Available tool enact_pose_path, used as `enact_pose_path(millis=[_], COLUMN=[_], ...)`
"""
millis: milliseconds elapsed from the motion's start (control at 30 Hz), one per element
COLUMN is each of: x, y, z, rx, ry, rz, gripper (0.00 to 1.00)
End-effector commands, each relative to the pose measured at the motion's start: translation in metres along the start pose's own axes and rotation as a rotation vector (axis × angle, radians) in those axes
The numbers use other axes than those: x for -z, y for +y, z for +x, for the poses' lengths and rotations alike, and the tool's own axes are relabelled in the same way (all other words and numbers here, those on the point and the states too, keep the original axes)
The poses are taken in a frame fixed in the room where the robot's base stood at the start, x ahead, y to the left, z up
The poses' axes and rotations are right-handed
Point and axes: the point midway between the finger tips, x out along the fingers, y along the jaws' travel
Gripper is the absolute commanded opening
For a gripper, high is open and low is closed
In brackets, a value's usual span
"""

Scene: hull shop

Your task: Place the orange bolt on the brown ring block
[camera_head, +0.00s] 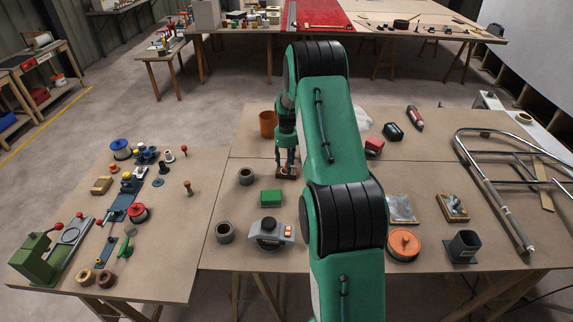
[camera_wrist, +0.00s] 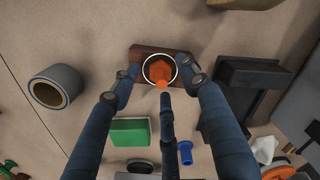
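The brown ring block (camera_wrist: 182,56) lies on the table directly below my gripper (camera_wrist: 163,84). Its round, pale-rimmed ring faces up. The orange bolt (camera_wrist: 157,70) shows inside the ring's outline, with its six-sided part within the rim and a narrower orange part toward the camera. I cannot tell how deep it sits. Two of my fingers stand apart on either side of the ring, clear of the bolt. A dark middle finger reaches close to the bolt's near end. In the head view my gripper (camera_head: 286,158) is low over the brown block (camera_head: 287,173).
A grey ring (camera_wrist: 57,88) stands left of the block. A green block (camera_wrist: 130,132) and a blue peg (camera_wrist: 185,152) lie nearer. A dark tool (camera_wrist: 253,76) is at the right. In the head view an orange cup (camera_head: 267,124) stands behind my gripper.

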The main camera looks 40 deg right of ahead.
Motion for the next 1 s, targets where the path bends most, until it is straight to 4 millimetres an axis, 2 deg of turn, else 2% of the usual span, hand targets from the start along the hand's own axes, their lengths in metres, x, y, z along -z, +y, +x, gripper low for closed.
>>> enact_pose_path(millis=[267, 467, 667, 1000], x=[0.000, 0.000, 0.000, 0.000], y=[0.000, 0.000, 0.000, 0.000], z=[-0.002, -0.014, -0.041, -0.097], rx=[0.000, 0.001, 0.001, 0.001], ry=[0.000, -0.001, -0.001, -0.001], rz=[0.000, 0.000, 0.000, 0.000], gripper=[0.44, 0.44, 0.44, 0.44])
